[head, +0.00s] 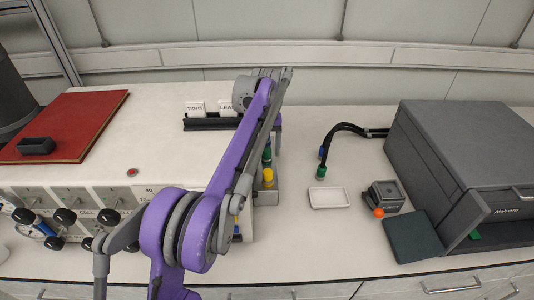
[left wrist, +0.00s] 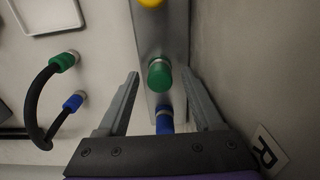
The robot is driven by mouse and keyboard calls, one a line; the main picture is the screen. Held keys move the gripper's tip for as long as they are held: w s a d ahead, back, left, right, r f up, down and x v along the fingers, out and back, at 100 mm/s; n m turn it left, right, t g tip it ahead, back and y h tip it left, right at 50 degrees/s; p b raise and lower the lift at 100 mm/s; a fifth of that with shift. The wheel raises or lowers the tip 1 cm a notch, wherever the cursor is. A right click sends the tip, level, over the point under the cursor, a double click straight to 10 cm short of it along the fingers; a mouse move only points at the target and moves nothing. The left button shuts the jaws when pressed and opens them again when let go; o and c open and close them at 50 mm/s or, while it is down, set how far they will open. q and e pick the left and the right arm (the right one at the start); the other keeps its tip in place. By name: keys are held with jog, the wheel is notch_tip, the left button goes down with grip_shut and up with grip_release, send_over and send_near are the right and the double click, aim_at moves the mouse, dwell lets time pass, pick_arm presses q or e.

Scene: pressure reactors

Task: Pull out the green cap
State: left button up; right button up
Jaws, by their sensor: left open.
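The green cap (head: 267,153) sits on a grey metal block (head: 268,198) between a yellow cap (head: 268,177) and a blue cap. The left wrist view shows the green cap (left wrist: 160,76) near its middle, the blue cap (left wrist: 164,121) below it and part of the yellow cap (left wrist: 151,2) at the top edge. My left gripper (left wrist: 160,77) is open, with one finger on each side of the green cap in this view. I see no finger touching it. In the head view my purple arm hides most of this gripper. My right gripper is not in view.
A black hose with a green connector (head: 320,172) and a blue connector (left wrist: 73,102) lies right of the block. A white tray (head: 329,197), a small grey device (head: 384,195) and a large dark grey machine (head: 460,155) stand farther right. A sign holder (head: 210,123) stands behind.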

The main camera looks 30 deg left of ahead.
aim_at(267, 150)
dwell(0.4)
pick_arm(q)
grip_shut()
dwell(0.4)
dwell(1.0)
jog(key=shift+r+p, duration=0.2)
jog(key=shift+p, duration=0.15)
jog(key=shift+r+p, duration=2.2)
jog(key=shift+r, duration=0.65)
